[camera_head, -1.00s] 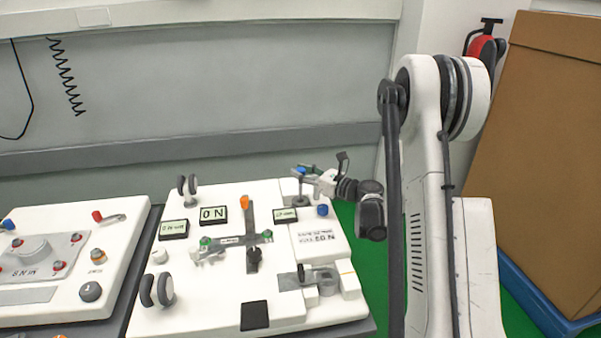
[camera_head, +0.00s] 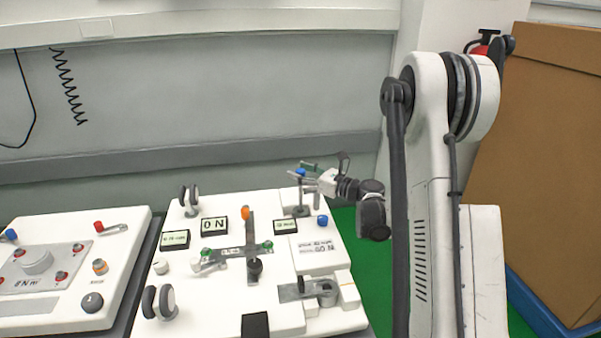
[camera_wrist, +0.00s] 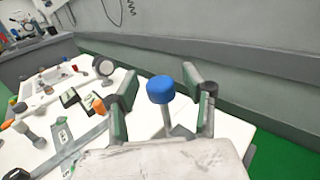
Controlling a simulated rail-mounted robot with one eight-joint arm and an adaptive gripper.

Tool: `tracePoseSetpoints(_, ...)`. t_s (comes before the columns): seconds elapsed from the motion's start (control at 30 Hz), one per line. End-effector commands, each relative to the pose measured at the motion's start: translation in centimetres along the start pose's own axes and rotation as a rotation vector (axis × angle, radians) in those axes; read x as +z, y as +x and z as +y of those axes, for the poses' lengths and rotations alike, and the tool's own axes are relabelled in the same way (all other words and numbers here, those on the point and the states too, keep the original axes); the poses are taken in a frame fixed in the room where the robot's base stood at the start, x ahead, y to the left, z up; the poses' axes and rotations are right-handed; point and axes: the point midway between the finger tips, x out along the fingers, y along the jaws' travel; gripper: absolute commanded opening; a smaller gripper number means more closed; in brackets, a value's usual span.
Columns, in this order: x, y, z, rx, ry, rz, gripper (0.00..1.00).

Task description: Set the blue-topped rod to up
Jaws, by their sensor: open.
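The blue-topped rod stands upright at the far right of the white panel (camera_head: 215,280). Its blue top (camera_head: 300,172) shows in the head view, with a grey shaft below it. My gripper (camera_head: 304,170) is at the height of the blue top, reaching in from the right. In the wrist view, the blue top (camera_wrist: 160,90) is between the two green-padded fingers of my open gripper (camera_wrist: 163,100), with a visible gap on each side. The shaft runs down to the panel. The wrist housing hides the near part of the panel.
Another blue knob (camera_head: 322,220) sits low on the panel near the rod. A second panel (camera_head: 60,260) is at the left. The wall is behind.

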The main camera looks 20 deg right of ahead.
Motion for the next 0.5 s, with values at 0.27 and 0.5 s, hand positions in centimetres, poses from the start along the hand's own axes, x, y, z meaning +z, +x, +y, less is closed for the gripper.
tracePoseSetpoints(0.27,0.0,-2.1,-0.1,-0.002,0.000,0.000,0.45)
tracePoseSetpoints(0.5,0.0,-6.9,-0.1,-0.003,0.000,0.000,0.45)
